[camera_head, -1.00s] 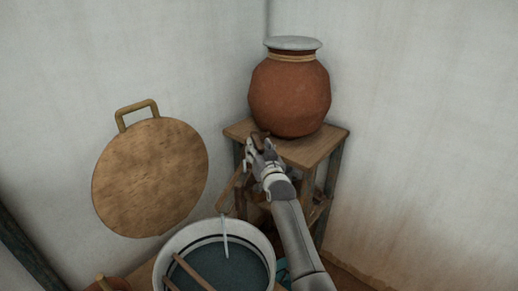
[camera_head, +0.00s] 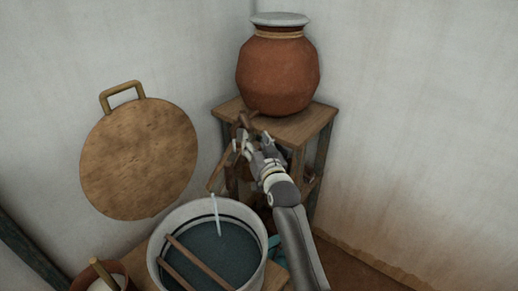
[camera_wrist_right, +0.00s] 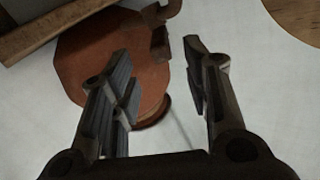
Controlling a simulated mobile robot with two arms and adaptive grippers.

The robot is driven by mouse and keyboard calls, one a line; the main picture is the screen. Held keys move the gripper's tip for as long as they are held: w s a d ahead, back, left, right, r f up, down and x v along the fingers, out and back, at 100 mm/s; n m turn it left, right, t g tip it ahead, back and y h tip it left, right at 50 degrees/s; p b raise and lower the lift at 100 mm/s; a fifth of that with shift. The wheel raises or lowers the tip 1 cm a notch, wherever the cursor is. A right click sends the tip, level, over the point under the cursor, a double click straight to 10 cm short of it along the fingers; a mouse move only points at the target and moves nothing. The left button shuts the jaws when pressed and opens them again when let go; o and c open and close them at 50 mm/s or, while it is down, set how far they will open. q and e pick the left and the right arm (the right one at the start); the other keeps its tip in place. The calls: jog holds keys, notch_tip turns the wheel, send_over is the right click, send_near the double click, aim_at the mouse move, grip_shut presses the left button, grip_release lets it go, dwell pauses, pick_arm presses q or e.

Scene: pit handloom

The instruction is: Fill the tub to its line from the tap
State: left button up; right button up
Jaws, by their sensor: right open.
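The white tub (camera_head: 155,258) stands at the lower centre, holding dark water (camera_head: 222,255). A dark line (camera_head: 210,217) runs round its inner wall, and the water surface looks slightly below it. A thin pale stream (camera_head: 216,214) falls into the tub. The clay pot (camera_head: 278,75) sits above on a stand. Its brown tap (camera_head: 247,119) is at the pot's lower front and also shows in the right wrist view (camera_wrist_right: 160,38). My right gripper (camera_head: 254,143) is open and empty, just short of the tap. My left gripper is out of view.
The wooden stand (camera_head: 312,122) is in the corner behind my arm. Two sticks (camera_head: 200,263) lie across the tub. A round wooden board (camera_head: 138,160) hangs on the left wall. A small brown container (camera_head: 108,275) with a handle is at the lower left. The right wall is bare.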

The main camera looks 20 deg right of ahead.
jog(key=shift+s, duration=1.65)
dwell(6.3)
